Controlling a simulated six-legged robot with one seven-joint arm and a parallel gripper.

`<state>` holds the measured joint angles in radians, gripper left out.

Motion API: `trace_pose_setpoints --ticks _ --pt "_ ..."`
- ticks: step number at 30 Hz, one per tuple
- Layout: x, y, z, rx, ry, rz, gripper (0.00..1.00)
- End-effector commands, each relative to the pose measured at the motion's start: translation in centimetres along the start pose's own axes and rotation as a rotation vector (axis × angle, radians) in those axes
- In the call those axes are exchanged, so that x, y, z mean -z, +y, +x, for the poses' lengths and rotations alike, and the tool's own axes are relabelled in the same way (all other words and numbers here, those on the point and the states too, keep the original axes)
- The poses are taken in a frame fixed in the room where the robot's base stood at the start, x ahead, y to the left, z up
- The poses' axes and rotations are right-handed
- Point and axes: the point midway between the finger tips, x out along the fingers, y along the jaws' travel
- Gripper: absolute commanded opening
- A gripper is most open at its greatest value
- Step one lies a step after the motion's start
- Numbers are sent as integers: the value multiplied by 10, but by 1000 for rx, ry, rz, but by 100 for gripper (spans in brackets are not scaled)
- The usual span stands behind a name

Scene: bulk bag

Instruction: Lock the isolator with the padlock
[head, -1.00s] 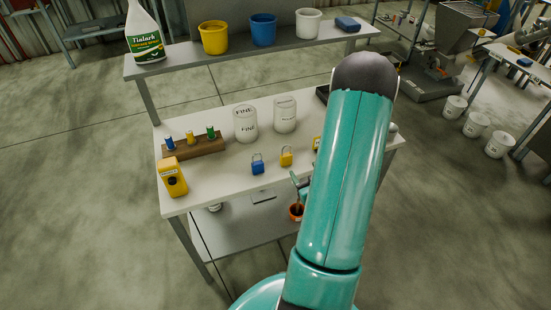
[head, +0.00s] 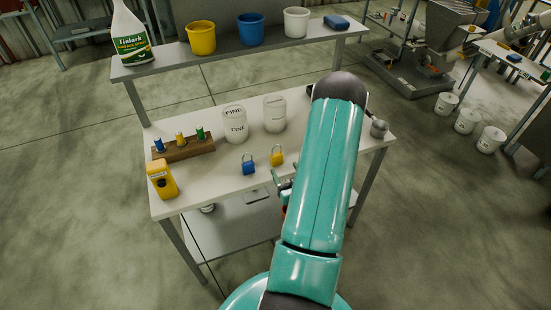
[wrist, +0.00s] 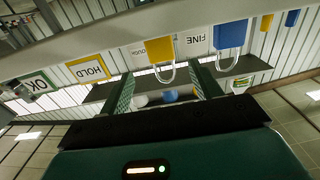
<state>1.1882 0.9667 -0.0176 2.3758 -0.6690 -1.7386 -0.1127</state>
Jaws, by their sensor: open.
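A blue padlock (head: 248,165) and a yellow padlock (head: 277,156) stand upright on the white bench, shackles up. A yellow box with a dark round knob (head: 161,180), which looks like the isolator, stands at the bench's front left corner. My gripper (head: 282,182) is at the bench's front edge near the yellow padlock, mostly hidden by my arm. In the wrist view, which is upside down, my gripper (wrist: 160,72) is open and empty. The yellow padlock (wrist: 153,46) is beyond the fingertips, its shackle lined up between them; the blue padlock (wrist: 230,35) is to the right.
A wooden block with coloured pegs (head: 183,149) and two pale jars, one labelled FINE (head: 235,125), stand behind the padlocks. Buckets (head: 251,29) and a spray bottle (head: 131,40) stand on the upper shelf. HOLD (wrist: 89,69) and OK (wrist: 38,84) signs show in the wrist view.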

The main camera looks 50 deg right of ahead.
Motion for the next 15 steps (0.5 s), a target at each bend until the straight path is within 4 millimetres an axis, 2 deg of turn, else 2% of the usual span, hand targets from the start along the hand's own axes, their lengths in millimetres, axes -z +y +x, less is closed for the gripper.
trace_pose_setpoints --ticks 3,8,15 --pt "0 -1 16 2 1 -1 64" --pt "0 -2 27 4 1 0 64" --pt "0 -4 63 5 2 0 64"
